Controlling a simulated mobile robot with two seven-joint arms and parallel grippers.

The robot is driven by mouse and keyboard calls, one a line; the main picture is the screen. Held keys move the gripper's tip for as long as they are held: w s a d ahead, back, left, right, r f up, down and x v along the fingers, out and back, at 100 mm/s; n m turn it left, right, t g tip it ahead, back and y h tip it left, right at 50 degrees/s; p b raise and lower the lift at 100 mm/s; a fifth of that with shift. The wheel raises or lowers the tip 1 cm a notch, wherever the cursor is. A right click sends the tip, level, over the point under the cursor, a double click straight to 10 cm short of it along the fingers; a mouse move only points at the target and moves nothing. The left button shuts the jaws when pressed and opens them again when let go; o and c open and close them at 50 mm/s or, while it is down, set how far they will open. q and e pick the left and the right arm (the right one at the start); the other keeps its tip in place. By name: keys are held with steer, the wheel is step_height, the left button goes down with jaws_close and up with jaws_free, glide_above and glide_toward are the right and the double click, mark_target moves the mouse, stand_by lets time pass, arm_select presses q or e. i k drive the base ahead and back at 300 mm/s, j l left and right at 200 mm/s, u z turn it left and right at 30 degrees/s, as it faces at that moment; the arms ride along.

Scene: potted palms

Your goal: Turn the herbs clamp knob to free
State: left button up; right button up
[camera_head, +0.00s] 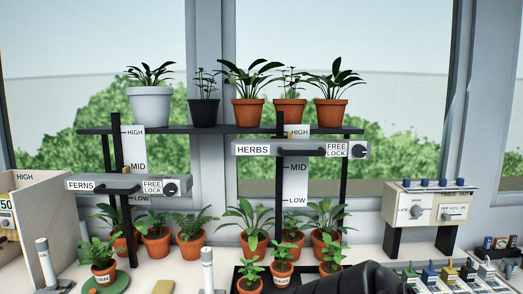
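The herbs clamp bar (300,149) is a grey bar with a dark handle, at the right of the dark plant stand. It sits between the HIGH and MID marks of its white scale. The black herbs clamp knob (360,152) is at the bar's right end, beside a FREE/LOCK label (337,150); its pointer is too small to read. No gripper touches it. A dark rounded part at the bottom, right of centre, seems to be my arm. No gripper fingers show.
The ferns bar (115,186) with its own knob (170,188) is lower left. Potted plants stand on the upper shelf (215,129) and below the bars. A control box (429,206) stands at right. The air before the herbs knob is clear.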

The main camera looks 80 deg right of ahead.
mark_target(358, 151)
steer(key=l+z, duration=0.1)
steer(key=z, duration=2.55)
steer(key=l, duration=0.1)
